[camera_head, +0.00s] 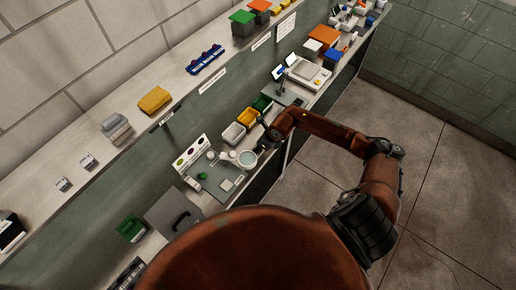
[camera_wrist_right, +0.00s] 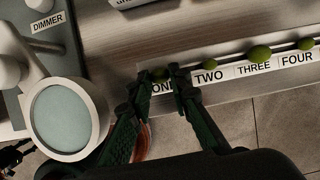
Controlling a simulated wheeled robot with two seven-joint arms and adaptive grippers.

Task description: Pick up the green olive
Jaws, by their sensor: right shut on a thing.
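In the right wrist view, several green olives lie in a row along a pale rail (camera_wrist_right: 222,54) behind labels. One olive (camera_wrist_right: 207,64) sits by TWO, a larger one (camera_wrist_right: 259,54) by THREE and another (camera_wrist_right: 305,44) by FOUR. My right gripper (camera_wrist_right: 162,76) is at the label ONE, its dark green fingers close together. It is shut on a green olive (camera_wrist_right: 160,74), mostly hidden between the fingertips. In the head view the right arm reaches in from the right, and the gripper is small beside the bins. My left gripper is not in view.
A round magnifier lamp (camera_wrist_right: 70,118) stands close left of the gripper; it also shows in the head view (camera_head: 247,158). Bare floor (camera_head: 330,185) lies in front of the bench.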

